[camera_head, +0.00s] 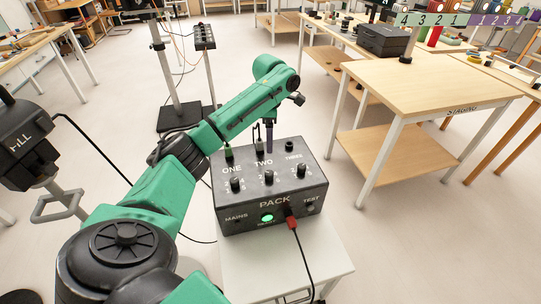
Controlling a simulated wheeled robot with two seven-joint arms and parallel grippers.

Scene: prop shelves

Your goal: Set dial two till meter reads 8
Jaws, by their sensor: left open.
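The black control box (230,205) marked PACK stands on a small white table (285,255). Its sloped top carries dials under the labels ONE, TWO and THREE. Dial two (268,178) is the middle black knob; its pointer setting is too small to read. My left arm reaches in from the lower left and bends down behind the box. My left gripper (266,137) is open near the box's back edge, above and behind dial two, apart from the knob. The arm partly hides the gripper. I cannot make out a meter reading. My right gripper is out of view.
A green lit button (267,218) and a red plug (290,212) with a black cable are on the box front. A black unit (22,140) on a stand is at left. Open floor lies between.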

